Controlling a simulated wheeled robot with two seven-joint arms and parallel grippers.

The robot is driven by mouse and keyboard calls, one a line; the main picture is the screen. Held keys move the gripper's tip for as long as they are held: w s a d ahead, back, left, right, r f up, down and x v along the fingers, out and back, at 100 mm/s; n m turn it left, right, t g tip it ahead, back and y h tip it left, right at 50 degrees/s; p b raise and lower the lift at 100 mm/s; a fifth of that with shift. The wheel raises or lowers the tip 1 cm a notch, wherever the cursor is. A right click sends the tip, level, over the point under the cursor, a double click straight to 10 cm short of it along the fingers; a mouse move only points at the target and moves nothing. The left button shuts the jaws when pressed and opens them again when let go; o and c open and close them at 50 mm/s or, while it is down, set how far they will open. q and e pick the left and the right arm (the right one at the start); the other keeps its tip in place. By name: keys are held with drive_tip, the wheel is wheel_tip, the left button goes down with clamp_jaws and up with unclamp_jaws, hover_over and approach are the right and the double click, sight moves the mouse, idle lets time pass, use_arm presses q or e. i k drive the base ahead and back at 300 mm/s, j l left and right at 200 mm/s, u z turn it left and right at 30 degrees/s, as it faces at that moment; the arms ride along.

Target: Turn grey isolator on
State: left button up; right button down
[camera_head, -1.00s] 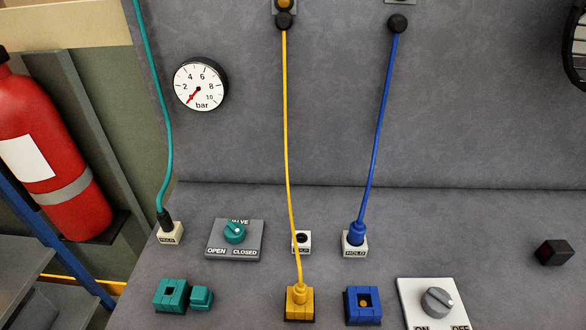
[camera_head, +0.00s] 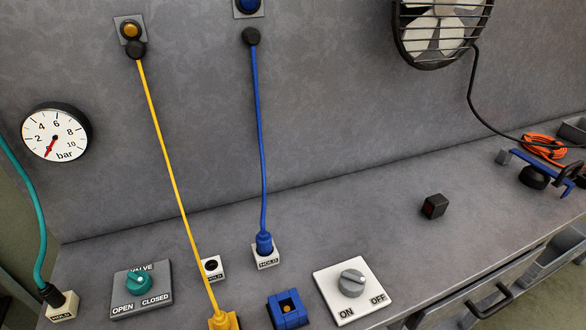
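The grey isolator is a round grey knob (camera_head: 352,283) on a white square plate (camera_head: 338,306) at the lower middle right of the bench. The plate is marked ON at its lower left and OFF at its lower right. A pale line on the knob points toward the right, roughly to the OFF side. Neither of my grippers shows in the head view, and nothing touches the knob.
Left of the isolator are a blue socket (camera_head: 287,310), a yellow plug (camera_head: 223,319) on a taut yellow cable, and a teal valve knob (camera_head: 139,281). A black block (camera_head: 434,206) sits behind right. A fan (camera_head: 440,28) hangs above. Bench around the block is clear.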

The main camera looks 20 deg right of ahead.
sight(352, 282)
drive_tip(key=l+z, duration=0.15)
drive_tip(key=z, duration=0.75)
drive_tip(key=k+l, duration=0.05)
